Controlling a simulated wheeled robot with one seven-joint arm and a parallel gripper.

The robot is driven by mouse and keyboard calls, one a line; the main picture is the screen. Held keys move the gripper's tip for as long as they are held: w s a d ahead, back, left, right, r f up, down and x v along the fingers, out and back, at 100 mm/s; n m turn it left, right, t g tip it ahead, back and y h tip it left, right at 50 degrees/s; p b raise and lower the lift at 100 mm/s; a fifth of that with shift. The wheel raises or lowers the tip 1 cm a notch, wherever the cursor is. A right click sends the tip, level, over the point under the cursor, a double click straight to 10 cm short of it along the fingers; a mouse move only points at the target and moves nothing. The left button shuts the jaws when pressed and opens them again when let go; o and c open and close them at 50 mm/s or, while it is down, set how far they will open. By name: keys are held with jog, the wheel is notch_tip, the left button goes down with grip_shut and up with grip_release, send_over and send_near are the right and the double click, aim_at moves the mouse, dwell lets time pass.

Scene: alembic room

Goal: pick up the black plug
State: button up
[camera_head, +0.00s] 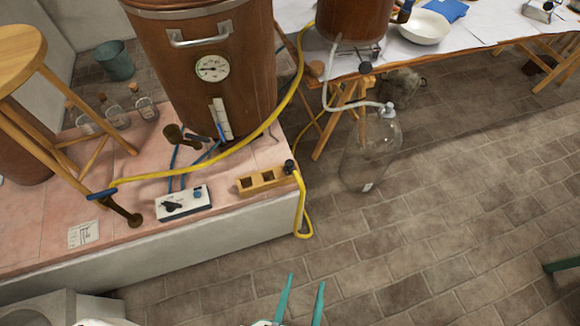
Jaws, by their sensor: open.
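A small black plug (290,167) sits at the right end of a yellow wooden block with square holes (246,185), near the platform's front right corner. A yellow hose (300,205) runs beside it and hangs over the edge. Another dark stopper-like piece (366,67) shows by the white tube near the table; I cannot tell for sure which is the plug. My gripper (306,280) shows at the bottom with two teal fingers, open and empty. In the picture it is below the block, apart from it, over the floor.
A white control box (184,203) stands left of the block. A large copper vat (205,75), wooden stool (20,60) and corked bottles (143,102) stand on the tiled platform. A glass carboy (370,150) stands on the floor right of it. The right floor is mostly clear.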

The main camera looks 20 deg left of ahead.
jog(key=n+g+y, duration=0.3)
jog(key=n+y, duration=0.2)
jog(key=y, duration=0.1)
send_near(289, 169)
jog(key=x, duration=0.4)
jog(key=shift+w+a+f, duration=0.1)
jog(key=shift+w+a, duration=0.1)
jog(key=shift+w, duration=0.05)
jog(key=x, duration=0.5)
jog(key=shift+w+d+r+x, duration=0.1)
jog(key=shift+d+r+x, duration=0.05)
jog(key=shift+x, duration=1.3)
jog(key=shift+w+d+r+x, duration=0.1)
jog(key=shift+w+x, duration=0.05)
jog(key=shift+x, duration=1.3)
jog(key=c, duration=1.3)
